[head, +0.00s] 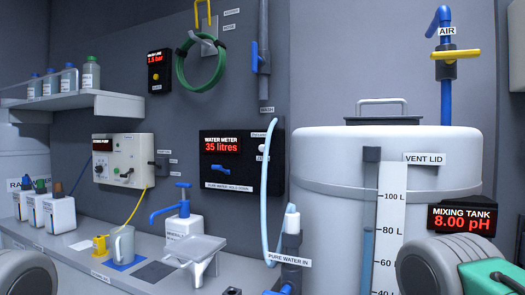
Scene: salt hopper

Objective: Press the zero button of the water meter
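The water meter (222,168) is a black box on the grey back wall, left of the mixing tank. Its red display (221,147) reads 35 litres. A small round white button (262,148) sits near its right edge, with a tiny label too small to read for certain. A blue handle (238,174) is lower on the panel. A pale blue hose hangs just right of the button, close to it. Rounded grey parts of my arms show at the lower left and lower right corners. Neither gripper's fingers are in view.
A white mixing tank (335,165) fills the right side, with an 8.00 pH display (464,219). The pale hose (266,205) loops before the wall. The bench below holds a blue-pump bottle (183,222), a grey mug (122,244) and several white bottles.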

